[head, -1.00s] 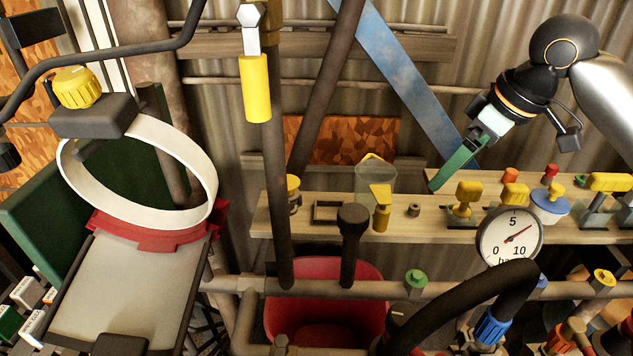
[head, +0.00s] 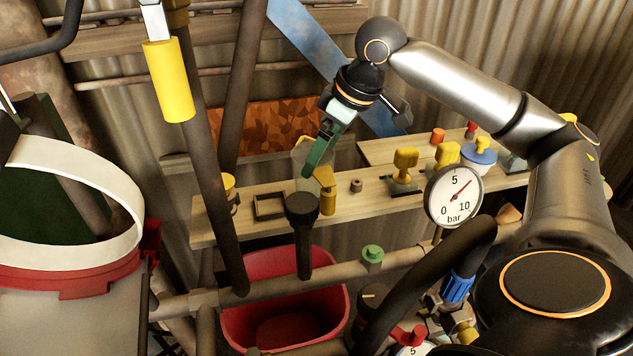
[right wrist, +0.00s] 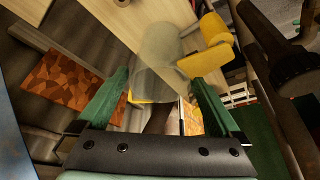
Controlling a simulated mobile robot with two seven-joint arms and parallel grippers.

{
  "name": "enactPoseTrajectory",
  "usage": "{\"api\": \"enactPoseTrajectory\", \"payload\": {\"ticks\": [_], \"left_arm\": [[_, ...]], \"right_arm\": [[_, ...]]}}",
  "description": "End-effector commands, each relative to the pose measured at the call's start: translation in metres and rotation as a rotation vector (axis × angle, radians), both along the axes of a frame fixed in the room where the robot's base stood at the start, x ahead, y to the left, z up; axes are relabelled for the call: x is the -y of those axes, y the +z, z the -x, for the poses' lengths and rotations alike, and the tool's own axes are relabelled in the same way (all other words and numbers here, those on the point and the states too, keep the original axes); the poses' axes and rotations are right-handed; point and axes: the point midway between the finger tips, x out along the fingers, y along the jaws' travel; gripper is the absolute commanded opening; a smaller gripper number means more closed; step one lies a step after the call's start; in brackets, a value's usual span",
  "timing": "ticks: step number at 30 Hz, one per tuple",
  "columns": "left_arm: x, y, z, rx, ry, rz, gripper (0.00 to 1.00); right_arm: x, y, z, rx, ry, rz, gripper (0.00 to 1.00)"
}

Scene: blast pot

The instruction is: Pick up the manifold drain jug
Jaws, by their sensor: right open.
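The drain jug (head: 300,176) looks like a clear, greyish cup standing on the wooden shelf, partly hidden behind my right gripper in the head view. My right gripper (head: 311,168) has green fingers and reaches down to the jug from above. In the right wrist view the gripper (right wrist: 158,77) is open, with one finger to each side of the see-through jug (right wrist: 157,48). I cannot tell whether the fingers touch it. My left gripper is in neither view.
A dark knobbed post (head: 303,235) rises in front of the shelf (head: 225,212). A pressure gauge (head: 453,196) and several yellow valves stand to the right. A red bucket (head: 337,309) is below.

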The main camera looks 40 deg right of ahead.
Motion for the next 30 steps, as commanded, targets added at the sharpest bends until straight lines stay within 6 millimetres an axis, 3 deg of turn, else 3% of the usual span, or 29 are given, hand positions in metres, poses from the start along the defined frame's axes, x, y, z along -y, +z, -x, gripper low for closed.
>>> {"api": "enactPoseTrajectory", "payload": {"ticks": [9,17,30], "left_arm": [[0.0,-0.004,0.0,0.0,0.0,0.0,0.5],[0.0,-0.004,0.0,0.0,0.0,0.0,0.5],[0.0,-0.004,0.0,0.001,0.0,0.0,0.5]], "right_arm": [[-0.006,-0.041,-0.012,-0.003,0.0,0.0,1.0],[-0.007,-0.044,-0.014,-0.002,0.0,0.0,1.0],[-0.007,-0.043,-0.013,-0.002,0.001,0.0,0.52]]}}
